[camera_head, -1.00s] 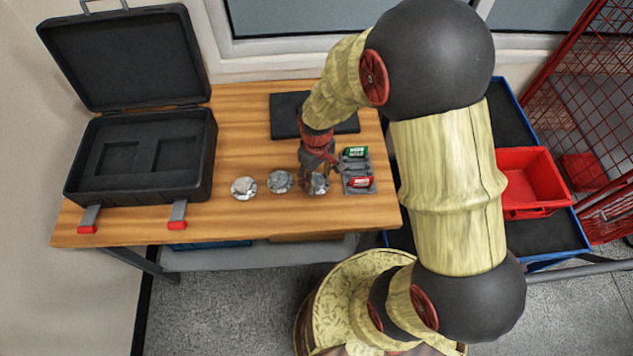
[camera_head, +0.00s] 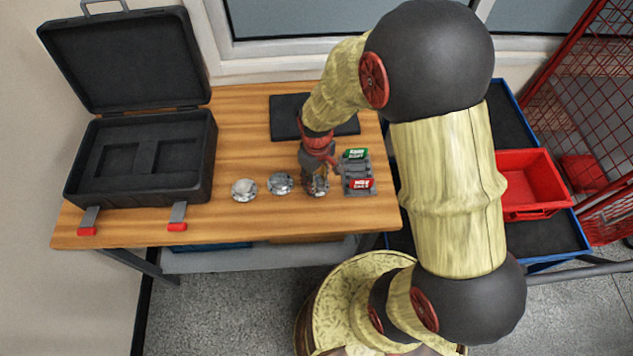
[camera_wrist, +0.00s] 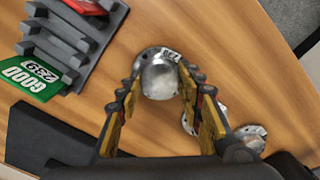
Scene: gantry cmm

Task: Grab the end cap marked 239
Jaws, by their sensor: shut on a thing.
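Three silvery domed end caps lie in a row on the wooden table: the left cap (camera_head: 244,190), the middle cap (camera_head: 280,183) and the right cap (camera_head: 319,188). My gripper (camera_head: 316,184) points down at the right cap. In the wrist view, my gripper (camera_wrist: 160,72) is shut on this cap (camera_wrist: 159,80), with one finger on each side of its dome. The other two caps show partly behind the right finger, one cap (camera_wrist: 250,138) farther out.
A grey slotted rack (camera_head: 357,172) with a green GOOD tag (camera_wrist: 33,78) and a red tag (camera_head: 361,183) stands close right of the held cap. A black pad (camera_head: 287,112) lies behind. An open black case (camera_head: 140,185) stands left. A red bin (camera_head: 530,180) is far right.

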